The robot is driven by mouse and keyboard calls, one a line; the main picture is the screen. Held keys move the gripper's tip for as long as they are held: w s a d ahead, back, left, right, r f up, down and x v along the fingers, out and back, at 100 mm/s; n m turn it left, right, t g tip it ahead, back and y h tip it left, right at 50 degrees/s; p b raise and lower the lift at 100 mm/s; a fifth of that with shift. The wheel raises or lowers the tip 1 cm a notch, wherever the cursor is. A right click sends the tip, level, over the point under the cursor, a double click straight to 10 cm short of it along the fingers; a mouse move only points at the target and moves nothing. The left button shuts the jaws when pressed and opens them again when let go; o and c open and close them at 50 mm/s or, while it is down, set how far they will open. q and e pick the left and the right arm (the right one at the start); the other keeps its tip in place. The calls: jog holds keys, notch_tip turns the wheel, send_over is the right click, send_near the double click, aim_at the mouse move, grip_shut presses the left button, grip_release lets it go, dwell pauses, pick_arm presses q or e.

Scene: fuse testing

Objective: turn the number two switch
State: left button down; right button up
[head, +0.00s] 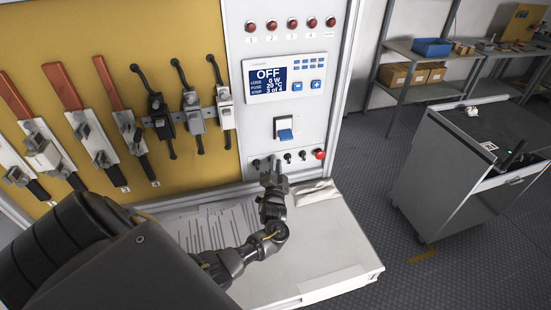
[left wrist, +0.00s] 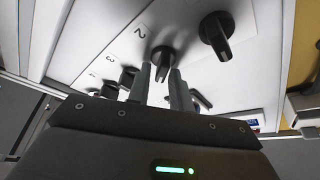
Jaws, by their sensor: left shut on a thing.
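The number two switch (left wrist: 163,54) is a small black rotary knob on the white panel. In the left wrist view the printed label "2" (left wrist: 140,30) is beside it. My left gripper (left wrist: 164,80) has its two grey fingers on either side of the knob's handle and is shut on it. In the head view the left gripper (head: 272,172) reaches the row of knobs low on the panel and hides the switch. My right gripper is in neither view.
Neighbouring black knobs (left wrist: 216,35) sit close on both sides. A red button (head: 320,154) ends the row. A display reading OFF (head: 268,83) and a blue-flapped socket (head: 285,134) are above. A white worktop (head: 318,235) lies below.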

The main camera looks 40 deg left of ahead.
pick_arm(q)
jog(key=shift+f+m+h+p, duration=0.1)
jog(key=shift+m+h+p, duration=0.3)
jog(key=shift+m+p, duration=0.4)
jog(key=c, duration=1.5)
grip_release()
jog(key=b+v, duration=0.2)
jog(key=v, duration=0.8)
jog(key=shift+s+d, duration=0.15)
jog(key=shift+s, duration=0.2)
jog(key=shift+f, duration=0.15)
